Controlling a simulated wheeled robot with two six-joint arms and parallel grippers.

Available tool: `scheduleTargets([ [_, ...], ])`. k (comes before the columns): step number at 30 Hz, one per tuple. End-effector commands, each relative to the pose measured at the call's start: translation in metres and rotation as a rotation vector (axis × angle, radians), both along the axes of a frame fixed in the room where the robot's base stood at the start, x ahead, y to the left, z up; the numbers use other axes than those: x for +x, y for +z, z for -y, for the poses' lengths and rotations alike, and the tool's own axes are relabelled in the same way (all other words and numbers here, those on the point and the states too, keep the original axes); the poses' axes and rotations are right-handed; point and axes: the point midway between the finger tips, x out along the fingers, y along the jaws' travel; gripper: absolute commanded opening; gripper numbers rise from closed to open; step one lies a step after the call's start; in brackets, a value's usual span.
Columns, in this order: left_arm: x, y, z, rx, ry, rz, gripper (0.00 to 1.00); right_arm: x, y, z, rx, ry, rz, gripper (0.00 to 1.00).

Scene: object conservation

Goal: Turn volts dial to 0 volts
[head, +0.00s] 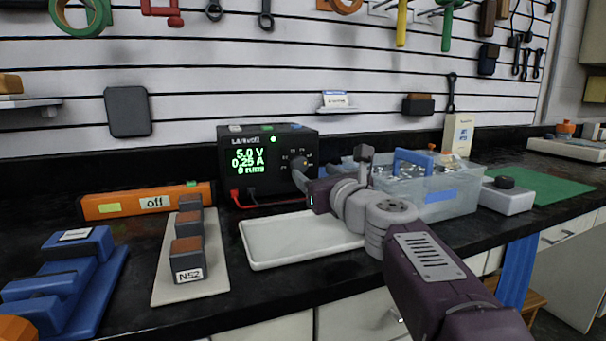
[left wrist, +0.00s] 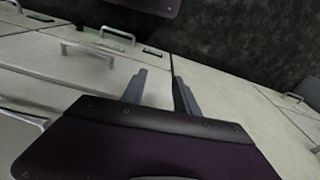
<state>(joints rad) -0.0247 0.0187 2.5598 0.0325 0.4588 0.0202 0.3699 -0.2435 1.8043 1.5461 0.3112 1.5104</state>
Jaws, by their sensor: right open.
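The black power supply (head: 230,145) stands at the back of the counter. Its green display (head: 249,161) reads about 5.0 V and 0.25 A, with a smaller line below. A dial (head: 298,161) is on the right of its front panel, partly hidden by my right gripper. My right gripper (head: 299,176) is open, with its tips at or just in front of the dial; I cannot tell whether they touch it. My left gripper (left wrist: 160,86) shows only in the left wrist view, its fingers apart and empty, above light cabinet fronts.
A white tray (head: 270,258) lies in front of the power supply, under my right arm. A clear bin (head: 440,205) stands to the right. An orange box (head: 100,207), blocks on a pale board (head: 215,275) and a blue rack (head: 105,285) are left.

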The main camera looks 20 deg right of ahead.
Motion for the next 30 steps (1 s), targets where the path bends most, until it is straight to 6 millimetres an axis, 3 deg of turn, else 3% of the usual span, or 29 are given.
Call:
scheduleTargets([
  [6,0.000,-0.004,0.000,0.000,0.000,-0.001,0.36,0.047,-0.002,0.002,0.000,0.003,-0.004,0.60],
  [10,0.000,-0.002,0.000,0.000,0.000,0.000,0.36,0.068,-0.001,0.003,0.000,0.002,-0.003,0.60],
  [21,0.000,-0.002,0.000,0.000,0.000,-0.001,0.36,0.079,-0.001,0.004,0.000,0.001,-0.002,0.60],
  [23,0.000,-0.002,0.000,0.000,0.000,-0.001,0.36,0.079,-0.001,0.004,0.000,0.001,-0.002,0.46],
  [28,0.000,-0.002,0.000,0.000,0.000,0.000,0.36,0.079,-0.001,0.004,0.000,0.002,-0.002,0.00],
  [30,0.000,-0.002,0.000,0.000,0.000,0.000,0.36,0.079,-0.001,0.004,-0.001,0.002,-0.002,0.00],
])
